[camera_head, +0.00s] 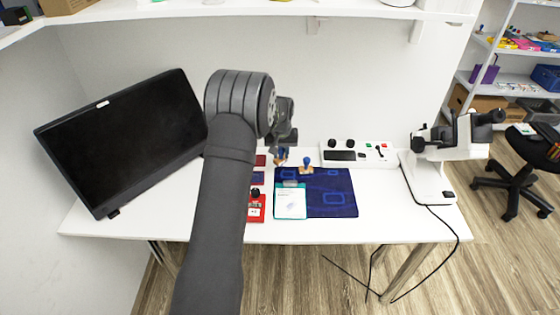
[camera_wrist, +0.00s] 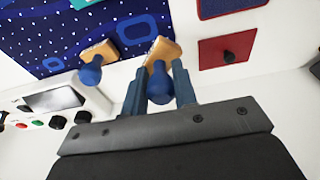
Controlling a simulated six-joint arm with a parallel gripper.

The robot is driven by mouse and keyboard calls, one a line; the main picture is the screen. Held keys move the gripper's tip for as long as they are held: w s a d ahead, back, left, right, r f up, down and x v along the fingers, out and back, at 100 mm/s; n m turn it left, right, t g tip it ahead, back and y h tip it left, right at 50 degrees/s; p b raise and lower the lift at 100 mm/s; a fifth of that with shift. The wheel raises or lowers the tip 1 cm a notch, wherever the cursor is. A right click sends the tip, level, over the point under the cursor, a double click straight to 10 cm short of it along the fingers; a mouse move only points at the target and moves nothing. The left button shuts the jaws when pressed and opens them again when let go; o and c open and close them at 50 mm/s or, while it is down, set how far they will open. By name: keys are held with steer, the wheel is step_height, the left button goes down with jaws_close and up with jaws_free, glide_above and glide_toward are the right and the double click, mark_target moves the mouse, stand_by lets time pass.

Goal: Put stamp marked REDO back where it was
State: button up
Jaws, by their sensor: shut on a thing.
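My gripper (camera_head: 281,150) is shut on a stamp with a blue handle and a wooden base (camera_head: 281,161), above the back left edge of the dark blue mat (camera_head: 335,203). In the wrist view, my gripper (camera_wrist: 158,75) has its two fingers on either side of this stamp's blue handle (camera_wrist: 160,88). I cannot tell whether its base touches the surface below. A second, similar stamp (camera_head: 306,164) stands on the mat just right of it; it also shows in the wrist view (camera_wrist: 92,72). No marking on either stamp can be read.
A white control box (camera_head: 357,155) stands behind the mat. A teal-edged card (camera_head: 290,203) lies on the mat's left part. A red box with a black knob (camera_head: 255,207) is left of it. A monitor (camera_head: 120,140) stands left, a microscope (camera_head: 440,160) right. White table (camera_head: 400,225) is bare in front.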

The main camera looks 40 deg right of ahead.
mark_target(280, 156)
steer(key=shift+w+f, duration=0.15)
steer(key=shift+w, duration=0.1)
steer(key=shift+f, duration=1.95)
steer(key=shift+f, duration=0.15)
steer(key=o, duration=0.8)
step_height(280, 156, up, 12)
steer(key=s+a, duration=0.1)
steer(key=shift+s+a, duration=0.15)
steer(key=shift+a, duration=0.05)
